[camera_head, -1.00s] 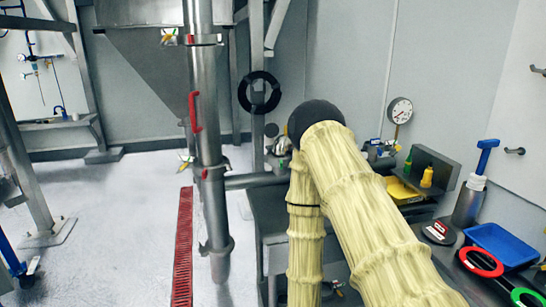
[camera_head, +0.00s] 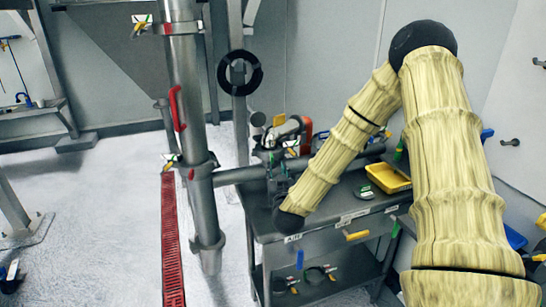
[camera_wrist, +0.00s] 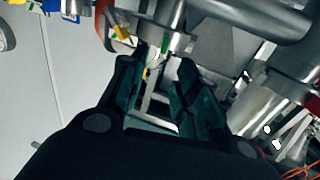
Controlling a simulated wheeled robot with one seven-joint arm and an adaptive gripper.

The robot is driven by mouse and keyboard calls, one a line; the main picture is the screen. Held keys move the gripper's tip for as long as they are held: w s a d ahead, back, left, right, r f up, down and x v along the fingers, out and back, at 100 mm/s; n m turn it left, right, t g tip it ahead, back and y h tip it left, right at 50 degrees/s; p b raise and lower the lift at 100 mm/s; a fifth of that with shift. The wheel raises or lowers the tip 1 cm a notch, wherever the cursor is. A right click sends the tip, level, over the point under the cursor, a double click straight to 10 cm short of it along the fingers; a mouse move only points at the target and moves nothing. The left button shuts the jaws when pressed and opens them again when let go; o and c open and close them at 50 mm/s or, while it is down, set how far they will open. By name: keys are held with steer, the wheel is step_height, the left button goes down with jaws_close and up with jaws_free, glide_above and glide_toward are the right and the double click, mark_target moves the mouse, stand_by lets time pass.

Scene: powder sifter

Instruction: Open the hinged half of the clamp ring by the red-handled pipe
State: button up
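The pipe with the red handle (camera_head: 176,108) stands upright at left in the head view. A band with a yellow-green tag (camera_head: 170,160) is around it, low down, near the side pipe (camera_head: 240,174). Metal fittings (camera_head: 272,135) stand over the bench to its right. My gripper (camera_head: 277,186) is up against these fittings, small and partly hidden. In the wrist view my gripper (camera_wrist: 158,88) is open, its dark fingers apart.
A metal bench (camera_head: 340,206) is under my arm, with a yellow tray (camera_head: 388,177) on it. A thick pipe (camera_wrist: 250,18) crosses the top of the wrist view, and a metal cylinder (camera_wrist: 285,92) is at right. Clear floor is around the red drain grate (camera_head: 172,245).

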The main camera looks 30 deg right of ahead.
mark_target(272, 159)
steer(key=p+x, duration=0.2)
steer(key=x, duration=0.7)
steer(key=shift+w+a+f, duration=0.1)
steer(key=shift+f, duration=0.05)
jaws_close()
